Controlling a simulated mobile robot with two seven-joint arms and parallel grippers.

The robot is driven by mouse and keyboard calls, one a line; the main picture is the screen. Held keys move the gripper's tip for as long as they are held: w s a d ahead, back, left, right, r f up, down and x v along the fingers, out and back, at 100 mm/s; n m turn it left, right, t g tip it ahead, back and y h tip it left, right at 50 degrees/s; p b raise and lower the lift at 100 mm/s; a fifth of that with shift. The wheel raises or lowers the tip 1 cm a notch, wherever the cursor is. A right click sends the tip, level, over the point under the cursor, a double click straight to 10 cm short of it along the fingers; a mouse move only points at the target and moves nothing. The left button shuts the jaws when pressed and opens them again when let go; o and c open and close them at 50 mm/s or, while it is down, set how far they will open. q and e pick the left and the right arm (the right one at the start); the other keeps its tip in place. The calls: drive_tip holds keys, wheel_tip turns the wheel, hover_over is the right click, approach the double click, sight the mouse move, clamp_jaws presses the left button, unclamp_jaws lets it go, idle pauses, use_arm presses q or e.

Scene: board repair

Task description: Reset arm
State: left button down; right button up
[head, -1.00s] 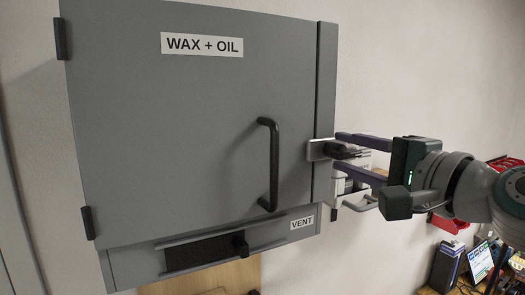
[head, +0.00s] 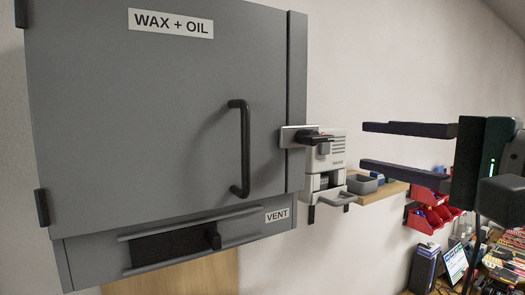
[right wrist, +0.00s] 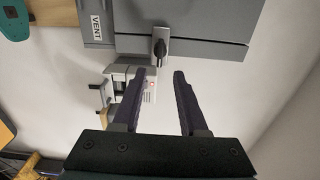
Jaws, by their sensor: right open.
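My right gripper (head: 392,147) is open and empty in the head view, to the right of the grey cabinet marked WAX + OIL (head: 130,95). Its two dark fingers point left toward the cabinet's latch (head: 310,138) and stand well apart from it. In the right wrist view, both fingers of the gripper (right wrist: 165,75) show spread with nothing between them, and the black latch handle (right wrist: 160,48) lies beyond the tips. The cabinet door looks closed, with a black pull handle (head: 240,148). My left gripper is in neither view.
A white machine (head: 327,165) is at the wall just right of the cabinet, by a wooden shelf (head: 378,192). Red bins (head: 430,212) hang farther right. A cluttered bench (head: 495,265) is at lower right. Free air lies between the cabinet and my right gripper.

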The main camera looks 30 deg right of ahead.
idle(0.3)
drive_tip(key=s+a+f+n+g, duration=0.3)
drive_tip(key=a+f+n+g, duration=0.15)
drive_tip(key=f, duration=0.25)
drive_tip(key=s+a+f+n+g, duration=0.3)
drive_tip(key=f+n, duration=0.2)
drive_tip(key=f, duration=0.2)
drive_tip(key=s+a+f+n+g, duration=0.3)
drive_tip(key=f+n, duration=0.2)
drive_tip(key=f, duration=0.1)
drive_tip(key=s+f+n+g, duration=0.4)
drive_tip(key=s, duration=0.4)
drive_tip(key=shift+a+f+n+h, duration=0.35)
drive_tip(key=shift+a+f+h, duration=0.05)
drive_tip(key=shift+s, duration=0.1)
